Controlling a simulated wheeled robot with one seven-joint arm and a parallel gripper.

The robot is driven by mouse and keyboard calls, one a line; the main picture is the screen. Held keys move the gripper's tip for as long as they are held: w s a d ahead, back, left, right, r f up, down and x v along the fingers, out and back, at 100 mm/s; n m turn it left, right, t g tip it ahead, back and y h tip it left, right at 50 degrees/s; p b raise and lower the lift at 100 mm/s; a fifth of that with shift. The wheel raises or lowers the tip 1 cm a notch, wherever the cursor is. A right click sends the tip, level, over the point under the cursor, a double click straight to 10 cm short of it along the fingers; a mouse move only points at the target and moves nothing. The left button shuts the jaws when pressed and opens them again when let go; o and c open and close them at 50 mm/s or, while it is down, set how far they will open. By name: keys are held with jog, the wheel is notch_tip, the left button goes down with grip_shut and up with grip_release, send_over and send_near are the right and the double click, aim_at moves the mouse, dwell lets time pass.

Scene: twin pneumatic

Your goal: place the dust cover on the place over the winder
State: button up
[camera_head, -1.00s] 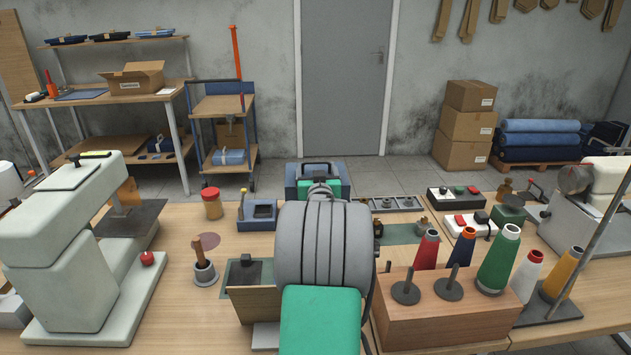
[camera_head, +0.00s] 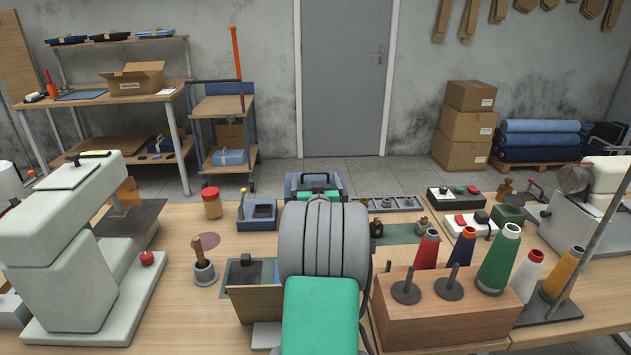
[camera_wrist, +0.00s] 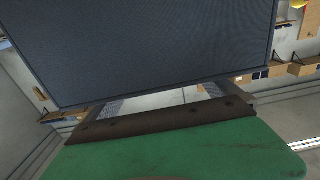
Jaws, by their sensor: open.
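A blue-grey box-like piece with a dark handle on top (camera_head: 293,184), probably the dust cover, shows just beyond my arm in the head view. My arm hides its lower front, so I cannot tell what it rests on. In the wrist view a large dark blue panel (camera_wrist: 160,45), probably the same piece, fills the upper middle. My gripper (camera_wrist: 158,102) has its two grey fingers apart and reaching to the panel's lower edge; their tips are hidden. I cannot make out the winder or its place; they may be behind my arm.
A navy tray-like block (camera_head: 258,214) stands left of the cover. A wooden thread stand (camera_head: 447,315) with several cones is at the right front, a white sewing machine (camera_head: 60,250) at the left. A red-lidded jar (camera_head: 212,204) stands at the back left.

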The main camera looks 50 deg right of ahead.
jog(key=shift+r, duration=0.1)
jog(key=v, duration=0.7)
jog(key=shift+s+a, duration=0.15)
jog(key=shift+s, duration=0.05)
